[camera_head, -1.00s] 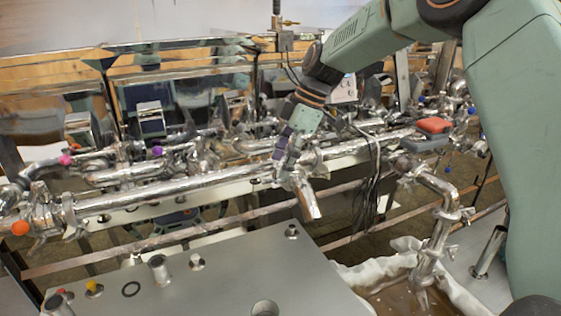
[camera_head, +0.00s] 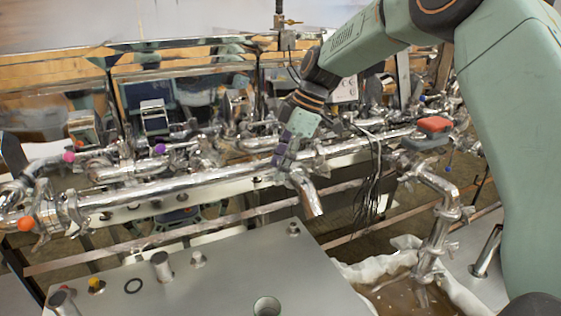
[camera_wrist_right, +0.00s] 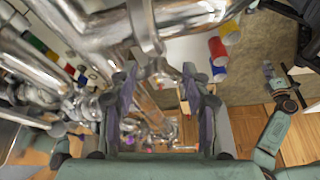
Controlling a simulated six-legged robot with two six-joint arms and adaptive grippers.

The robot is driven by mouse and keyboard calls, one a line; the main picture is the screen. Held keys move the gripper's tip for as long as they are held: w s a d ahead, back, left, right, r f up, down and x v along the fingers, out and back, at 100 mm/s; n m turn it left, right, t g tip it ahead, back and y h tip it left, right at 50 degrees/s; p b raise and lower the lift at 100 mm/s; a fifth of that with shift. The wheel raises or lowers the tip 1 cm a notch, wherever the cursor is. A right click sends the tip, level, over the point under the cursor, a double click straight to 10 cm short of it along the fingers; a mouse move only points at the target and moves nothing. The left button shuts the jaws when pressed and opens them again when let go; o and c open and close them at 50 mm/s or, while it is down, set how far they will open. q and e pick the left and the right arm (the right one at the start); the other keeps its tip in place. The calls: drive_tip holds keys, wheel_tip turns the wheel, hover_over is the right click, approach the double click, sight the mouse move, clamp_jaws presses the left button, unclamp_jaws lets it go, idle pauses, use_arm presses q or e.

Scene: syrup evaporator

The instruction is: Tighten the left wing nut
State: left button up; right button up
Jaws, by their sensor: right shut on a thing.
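My right gripper (camera_head: 284,158) reaches down from the right to a clamp on the long shiny steel pipe (camera_head: 170,187), just above a short angled pipe end (camera_head: 306,193). In the right wrist view, the purple-padded fingers of my right gripper (camera_wrist_right: 165,98) stand on either side of the clamp's small metal wing nut (camera_wrist_right: 160,72). The gripper is shut on the wing nut, though the fingers and steel parts hide most of the contact. Whether the nut is tight cannot be seen.
A flat grey metal top (camera_head: 215,278) with short steel stubs lies in front. A bent steel pipe (camera_head: 437,215) stands at the right over an open basin. Cables (camera_head: 372,180) hang right of my gripper.

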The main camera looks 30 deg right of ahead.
drive_tip(key=shift+c, duration=0.6)
drive_tip(key=m+t+p, duration=0.1)
drive_tip(key=m, duration=0.2)
drive_tip(key=shift+s+r+h, duration=0.1)
drive_tip(key=shift+h, duration=0.3)
drive_tip(key=shift+m+t+p, duration=0.3)
drive_tip(key=shift+m+p, duration=0.35)
drive_tip(key=shift+m, duration=0.65)
drive_tip(key=shift+h, duration=0.3)
drive_tip(key=o, duration=1.2)
drive_tip(key=shift+s, duration=0.1)
drive_tip(key=shift+c, duration=0.2)
